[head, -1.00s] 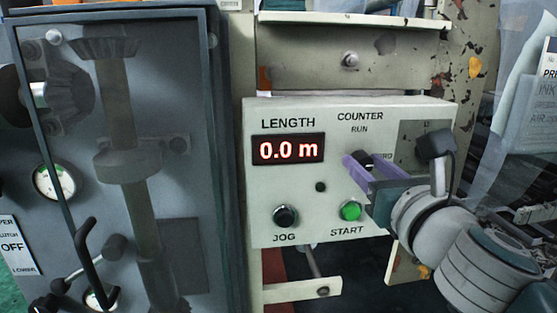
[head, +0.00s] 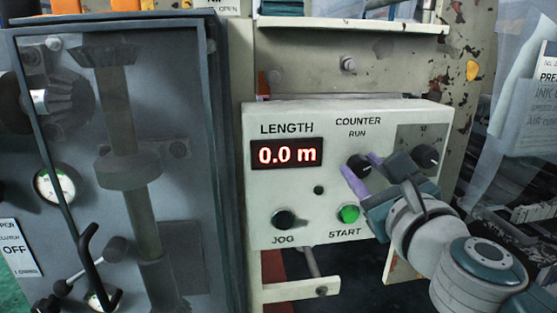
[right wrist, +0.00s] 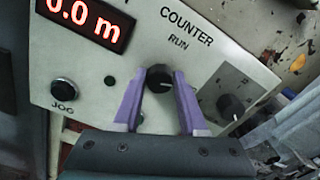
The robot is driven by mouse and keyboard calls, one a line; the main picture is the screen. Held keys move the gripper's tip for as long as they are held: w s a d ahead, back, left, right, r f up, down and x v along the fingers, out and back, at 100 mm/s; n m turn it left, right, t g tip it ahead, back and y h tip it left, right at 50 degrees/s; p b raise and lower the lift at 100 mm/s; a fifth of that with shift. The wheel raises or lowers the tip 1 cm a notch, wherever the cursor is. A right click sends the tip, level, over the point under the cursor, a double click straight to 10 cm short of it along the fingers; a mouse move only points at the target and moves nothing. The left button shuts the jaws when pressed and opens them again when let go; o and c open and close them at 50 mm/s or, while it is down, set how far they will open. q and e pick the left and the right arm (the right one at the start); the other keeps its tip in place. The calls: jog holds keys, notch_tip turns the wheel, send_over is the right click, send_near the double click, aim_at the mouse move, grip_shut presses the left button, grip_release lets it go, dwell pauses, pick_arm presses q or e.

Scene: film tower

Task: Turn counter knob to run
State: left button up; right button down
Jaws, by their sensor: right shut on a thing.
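The counter knob (head: 358,166) is a round black knob below the COUNTER and RUN labels on a pale control panel (head: 262,190). It also shows in the right wrist view (right wrist: 160,86), with a light mark on its face. My right gripper (head: 362,168) has its purple fingers on either side of the knob and is shut on it. In the right wrist view, the two fingers (right wrist: 159,79) reach the knob from below, one on each side. The label right of the knob is hidden by a finger. My left gripper is out of view.
A LENGTH display (head: 287,152) reads 0.0 m. A green START button (head: 348,213) is just below the gripper, a black JOG button (head: 284,219) lower left. A second black knob (head: 425,156) is close to my right wrist. A dark glazed cabinet (head: 205,130) stands at left.

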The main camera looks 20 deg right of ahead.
jog(key=n+p, duration=0.1)
jog(key=n, duration=0.2)
jog(key=shift+n, duration=0.4)
jog(key=n, duration=0.3)
jog(key=shift+a+n+p, duration=0.1)
jog(key=shift+n+p, duration=0.2)
jog(key=shift+p, duration=0.1)
jog(key=n+p, duration=0.1)
jog(key=n, duration=0.3)
jog(key=shift+f+n, duration=0.1)
jog(key=shift+n, duration=0.7)
jog(key=shift+c, duration=2.3)
grip_release()
